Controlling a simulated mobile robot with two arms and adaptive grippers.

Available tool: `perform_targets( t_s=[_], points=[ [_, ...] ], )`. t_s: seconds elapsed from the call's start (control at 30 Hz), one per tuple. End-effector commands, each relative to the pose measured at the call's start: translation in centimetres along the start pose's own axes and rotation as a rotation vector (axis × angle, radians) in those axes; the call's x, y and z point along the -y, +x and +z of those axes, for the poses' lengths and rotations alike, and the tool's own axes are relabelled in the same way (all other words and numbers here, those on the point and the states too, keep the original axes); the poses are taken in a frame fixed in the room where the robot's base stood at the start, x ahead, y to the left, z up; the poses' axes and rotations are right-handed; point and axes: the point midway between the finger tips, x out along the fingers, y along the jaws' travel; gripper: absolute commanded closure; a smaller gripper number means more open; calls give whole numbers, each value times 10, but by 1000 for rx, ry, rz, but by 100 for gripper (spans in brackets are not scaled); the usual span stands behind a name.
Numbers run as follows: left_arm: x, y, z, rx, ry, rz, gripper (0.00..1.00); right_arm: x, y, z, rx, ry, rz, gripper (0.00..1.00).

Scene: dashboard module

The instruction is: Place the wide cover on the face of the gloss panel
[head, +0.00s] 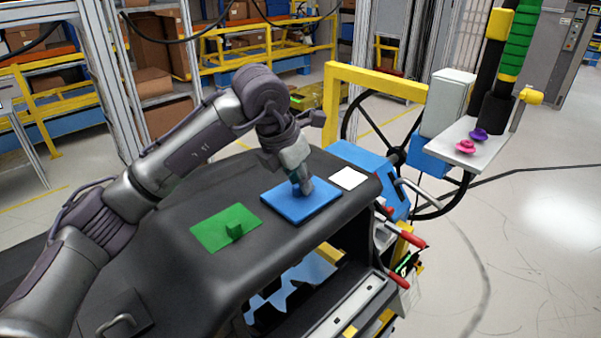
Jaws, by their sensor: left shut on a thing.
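A wide flat blue plate (283,206), which looks like the wide cover, is at the upper right part of the black dashboard module (200,285). My left gripper (303,188) points down onto the middle of this plate and is shut on it, likely by a handle that the fingers hide. I cannot tell whether the plate rests on the surface or is held just above it. No separate gloss panel stands out; the dark dashboard top around the plate has a slight sheen. My right gripper is not in view.
A green plate (212,232) with a small block on it lies left of the blue plate. A white square (348,179) lies to its right. A steering wheel (440,200), a yellow frame (375,82) and red-handled clamps (410,240) stand at the right.

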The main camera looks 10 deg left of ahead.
Motion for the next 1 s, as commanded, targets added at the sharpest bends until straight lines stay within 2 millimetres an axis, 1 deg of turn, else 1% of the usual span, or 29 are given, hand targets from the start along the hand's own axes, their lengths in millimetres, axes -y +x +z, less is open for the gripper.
perform_targets(
  t_s=[0.1, 0.23, 0.33, 0.37, 0.4, 0.47, 0.5, 0.77, 0.87, 0.93, 1.0],
  points=[
    [0, 1, 0, 2, 1, 0, 100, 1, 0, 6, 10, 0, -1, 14],
    [0, 1, 0, 2, 0, 0, 100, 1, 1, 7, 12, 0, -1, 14],
    [0, 4, -2, 2, 0, 0, 100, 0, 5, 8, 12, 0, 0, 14],
    [0, 3, -1, 2, 0, 0, 78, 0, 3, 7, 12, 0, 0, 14],
    [0, 3, -1, 1, 0, 0, 72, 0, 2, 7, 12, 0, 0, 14],
    [0, 3, -1, 1, 0, 0, 62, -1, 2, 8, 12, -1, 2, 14],
    [0, 3, -1, 1, 0, 0, 58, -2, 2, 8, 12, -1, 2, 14],
    [0, 2, 0, 1, 0, 0, 58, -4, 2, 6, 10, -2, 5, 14],
    [0, -2, 1, 2, 0, 0, 58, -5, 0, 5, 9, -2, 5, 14],
    [0, -8, 0, 5, 0, 0, 58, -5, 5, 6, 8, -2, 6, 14],
    [0, -20, 0, 7, -1, 2, 58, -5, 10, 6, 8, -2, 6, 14]
  ],
)
